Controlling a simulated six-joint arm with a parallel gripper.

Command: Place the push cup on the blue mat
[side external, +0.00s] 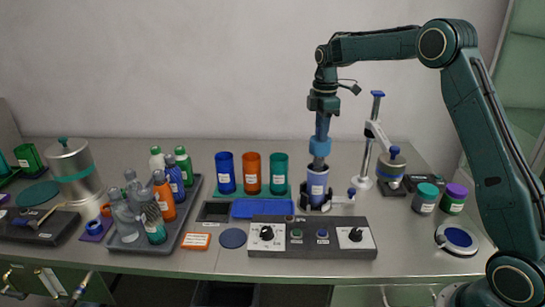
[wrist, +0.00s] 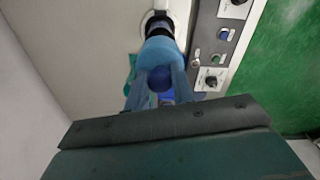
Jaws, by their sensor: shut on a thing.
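My gripper (side external: 322,130) points straight down and is shut on the push cup (side external: 319,147), a light blue piece with a grey lower part. In the wrist view the push cup (wrist: 160,52) shows as a light blue dome with a dark blue knob (wrist: 160,78) between the fingers. It is upright directly above a blue-and-white labelled container (side external: 317,183) in a dark holder (side external: 316,207). I cannot tell whether the push cup touches the container. The blue mat (side external: 262,208) lies flat and empty just left of the holder.
A control panel (side external: 312,240) with knobs stands in front of the mat. Blue, orange and teal cups (side external: 251,174) stand behind it. A stand with a white post (side external: 366,150) is close on the right. A tray of bottles (side external: 128,238) is at the left.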

